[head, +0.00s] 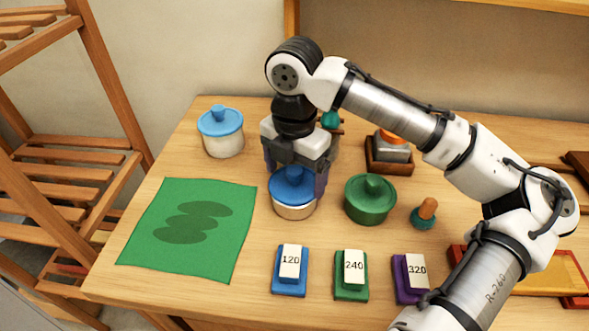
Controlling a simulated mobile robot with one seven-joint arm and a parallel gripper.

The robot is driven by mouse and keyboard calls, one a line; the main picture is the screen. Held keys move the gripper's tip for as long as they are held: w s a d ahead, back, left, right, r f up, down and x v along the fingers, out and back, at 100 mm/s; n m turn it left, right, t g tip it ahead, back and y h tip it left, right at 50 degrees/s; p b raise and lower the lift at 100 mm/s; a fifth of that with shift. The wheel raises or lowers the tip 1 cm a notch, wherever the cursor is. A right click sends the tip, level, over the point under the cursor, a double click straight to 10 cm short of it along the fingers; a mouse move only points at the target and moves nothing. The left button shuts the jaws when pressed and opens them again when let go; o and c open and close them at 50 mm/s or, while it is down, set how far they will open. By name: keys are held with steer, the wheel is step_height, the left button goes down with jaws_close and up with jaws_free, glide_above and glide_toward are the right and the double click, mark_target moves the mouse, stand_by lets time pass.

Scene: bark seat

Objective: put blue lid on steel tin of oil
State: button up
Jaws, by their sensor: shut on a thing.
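A blue lid (292,193) with a raised grip is over a round pale metallic tin (294,212) near the middle of the table. The lid looks level and seems to rest on the tin's rim, but I cannot tell whether it is fully seated. My gripper (294,176) points down from above and is shut on the lid's grip. Its fingers partly hide the grip and the lid's back edge. The oil in the tin is hidden.
A white tin with a blue lid (222,132) stands back left. A green lidded tin (370,200) stands close right of my gripper. A wooden-handled stamp (424,213) is farther right. Numbered blocks (290,271) line the front. A green cloth (186,258) lies left.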

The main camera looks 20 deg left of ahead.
steer(key=shift+f, duration=0.5)
steer(key=o, duration=0.7)
steer(key=shift+r, duration=0.2)
steer(key=shift+r+p, duration=3.4)
steer(key=shift+p, duration=0.05)
steer(key=shift+f, duration=0.1)
